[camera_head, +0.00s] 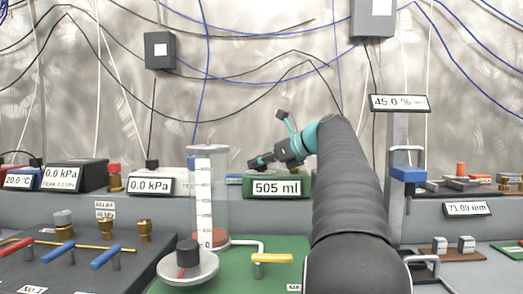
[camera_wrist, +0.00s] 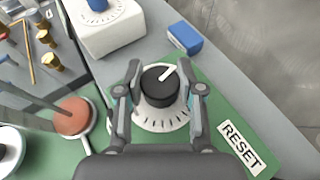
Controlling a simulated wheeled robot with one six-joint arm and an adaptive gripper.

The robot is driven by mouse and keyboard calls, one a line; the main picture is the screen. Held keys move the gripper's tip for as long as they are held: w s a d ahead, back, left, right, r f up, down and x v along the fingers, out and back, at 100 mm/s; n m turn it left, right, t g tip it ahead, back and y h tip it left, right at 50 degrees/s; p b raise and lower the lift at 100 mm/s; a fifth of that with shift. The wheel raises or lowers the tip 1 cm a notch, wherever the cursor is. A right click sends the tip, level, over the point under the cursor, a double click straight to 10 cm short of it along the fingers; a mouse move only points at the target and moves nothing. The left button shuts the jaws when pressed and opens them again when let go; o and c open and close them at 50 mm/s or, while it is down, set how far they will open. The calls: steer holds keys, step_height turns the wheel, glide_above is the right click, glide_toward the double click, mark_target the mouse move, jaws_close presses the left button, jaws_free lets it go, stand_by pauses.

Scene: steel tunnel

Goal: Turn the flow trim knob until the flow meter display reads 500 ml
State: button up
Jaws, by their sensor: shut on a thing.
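The flow meter display (camera_head: 277,188) reads 505 ml on the green unit in the head view. The flow trim knob (camera_wrist: 158,87) is a black round knob with a white pointer line, set over a white dial with tick marks (camera_wrist: 160,123). The pointer leans toward the upper right in the wrist view. My gripper (camera_wrist: 160,90) has one finger on each side of the knob and is shut on it. In the head view my gripper (camera_head: 262,160) is small, just above the display, and the knob is hard to make out there.
A clear graduated cylinder (camera_head: 208,200) stands left of the display, with a yellow-handled valve (camera_head: 272,259) in front. A RESET label (camera_wrist: 241,146) lies right of the dial. A blue block (camera_wrist: 185,38) and a white unit (camera_wrist: 104,28) are beyond the knob.

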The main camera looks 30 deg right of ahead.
stand_by(0.4)
steer(key=o, duration=1.2)
steer(key=shift+c, duration=0.2)
steer(key=shift+y, duration=0.3)
steer(key=shift+f, duration=0.1)
